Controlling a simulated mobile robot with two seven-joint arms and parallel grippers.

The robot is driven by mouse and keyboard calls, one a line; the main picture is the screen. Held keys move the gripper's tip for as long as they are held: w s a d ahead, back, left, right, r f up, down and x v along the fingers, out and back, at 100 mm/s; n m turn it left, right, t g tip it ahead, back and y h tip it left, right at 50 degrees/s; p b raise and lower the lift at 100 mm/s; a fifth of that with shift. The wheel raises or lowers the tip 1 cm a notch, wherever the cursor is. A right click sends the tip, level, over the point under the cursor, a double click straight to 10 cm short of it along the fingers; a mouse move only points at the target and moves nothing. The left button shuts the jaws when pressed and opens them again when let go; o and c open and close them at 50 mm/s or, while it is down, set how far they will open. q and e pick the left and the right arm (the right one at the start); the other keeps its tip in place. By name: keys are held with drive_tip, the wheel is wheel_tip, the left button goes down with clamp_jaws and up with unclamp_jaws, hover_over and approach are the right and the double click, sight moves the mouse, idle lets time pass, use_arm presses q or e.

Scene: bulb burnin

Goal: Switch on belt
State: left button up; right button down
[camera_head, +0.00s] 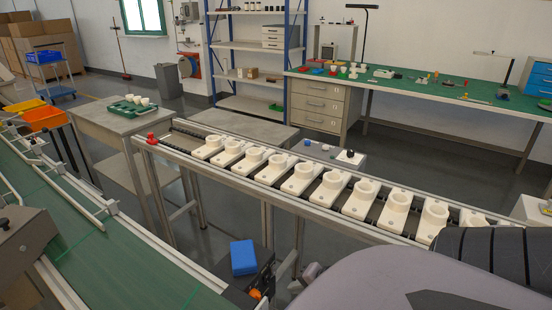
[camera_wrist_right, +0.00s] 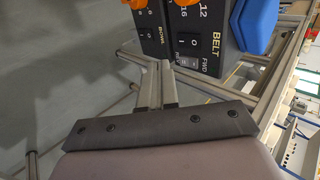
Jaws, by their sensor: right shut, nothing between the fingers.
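In the right wrist view, a black control panel labelled BELT (camera_wrist_right: 205,35) has a small black rocker switch marked 0 and I (camera_wrist_right: 194,43). A smaller switch beside the word FWD (camera_wrist_right: 195,62) sits below it. An orange knob (camera_wrist_right: 185,3) shows at the top edge. My right gripper (camera_wrist_right: 160,64) is shut and empty, its tips just left of the BELT panel's lower part; contact cannot be told. In the head view, the orange knob (camera_head: 256,293) and dark panel are small, near the bottom centre. My left gripper is not in view.
A second panel labelled BOWL (camera_wrist_right: 150,35) stands left of the BELT panel. A blue box (camera_head: 243,257) is beside the panels. A conveyor (camera_head: 290,202) carries several white holders. A green belt (camera_head: 120,265) runs at left. My right arm covers the bottom right.

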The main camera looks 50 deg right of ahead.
sight(267, 279)
drive_tip(key=w+f+b, duration=0.2)
drive_tip(key=w+f, duration=0.1)
drive_tip(key=w, duration=0.4)
drive_tip(key=shift+a+f+b, duration=0.25)
drive_tip(key=shift+f+b, duration=0.05)
drive_tip(key=shift+b, duration=0.05)
drive_tip(key=shift+f, duration=0.1)
drive_tip(key=shift+w, duration=0.1)
idle(0.3)
